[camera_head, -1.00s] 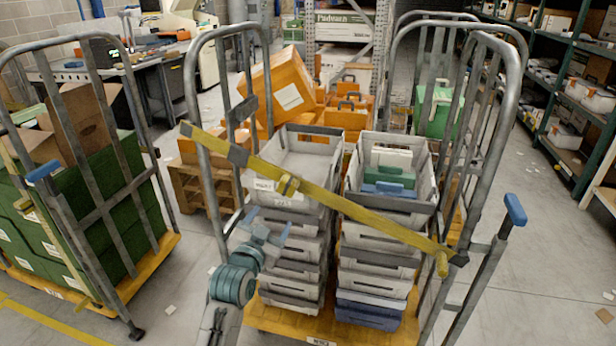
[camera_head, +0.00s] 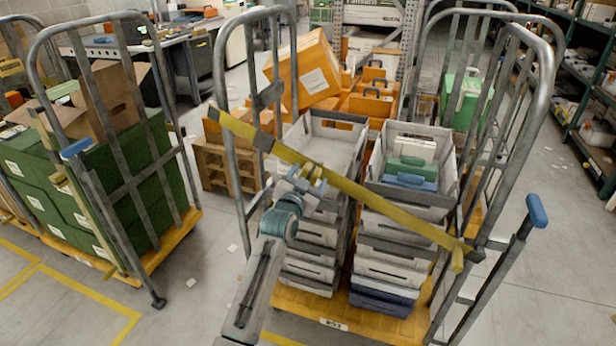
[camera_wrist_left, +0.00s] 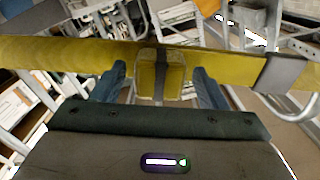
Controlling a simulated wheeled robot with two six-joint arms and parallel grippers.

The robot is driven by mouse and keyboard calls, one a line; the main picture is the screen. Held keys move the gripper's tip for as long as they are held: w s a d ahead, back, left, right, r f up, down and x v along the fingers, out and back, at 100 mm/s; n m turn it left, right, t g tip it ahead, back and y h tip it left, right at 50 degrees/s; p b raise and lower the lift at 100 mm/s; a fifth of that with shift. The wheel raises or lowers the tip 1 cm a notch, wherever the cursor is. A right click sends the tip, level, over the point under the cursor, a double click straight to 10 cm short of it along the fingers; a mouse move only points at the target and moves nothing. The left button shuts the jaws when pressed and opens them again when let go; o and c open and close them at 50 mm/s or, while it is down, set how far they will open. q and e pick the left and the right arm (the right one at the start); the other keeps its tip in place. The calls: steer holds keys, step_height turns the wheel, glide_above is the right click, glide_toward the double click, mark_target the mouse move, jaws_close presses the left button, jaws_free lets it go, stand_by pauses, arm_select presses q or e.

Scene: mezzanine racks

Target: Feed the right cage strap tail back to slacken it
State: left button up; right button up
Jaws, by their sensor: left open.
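The right cage (camera_head: 548,75) has grey tube sides and holds stacked grey totes (camera_head: 300,268). A yellow strap (camera_head: 380,206) runs slantwise across its front, from high on the left to low on the right. A short yellow end (camera_head: 458,262) hangs at the strap's lower right. The fingers look clear of the buckle's sides. My right gripper is out of view.
A second cage (camera_head: 60,75) with green boxes (camera_head: 120,180) stands at the left. An orange box (camera_head: 300,72) leans behind the right cage. Blue-handled levers (camera_head: 537,211) stick out at the cage fronts.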

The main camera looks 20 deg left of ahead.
mark_target(291, 155)
arm_select(q)
steer(key=c, duration=1.4)
steer(key=shift+o, duration=0.2)
steer(key=a+r, duration=0.1)
steer(key=a, duration=0.3)
steer(key=a+r+p, duration=0.1)
steer(key=a, duration=0.1)
steer(key=shift+w+a+r, duration=0.1)
steer(key=shift+r, duration=0.25)
steer(key=shift+a, duration=0.35)
steer(key=shift+c, duration=0.2)
steer(key=shift+d+r, duration=0.15)
steer(key=shift+r, duration=0.05)
steer(key=o, duration=1.3)
steer(key=shift+o, duration=0.5)
steer(key=shift+a+f, duration=0.15)
steer(key=shift+a, duration=0.15)
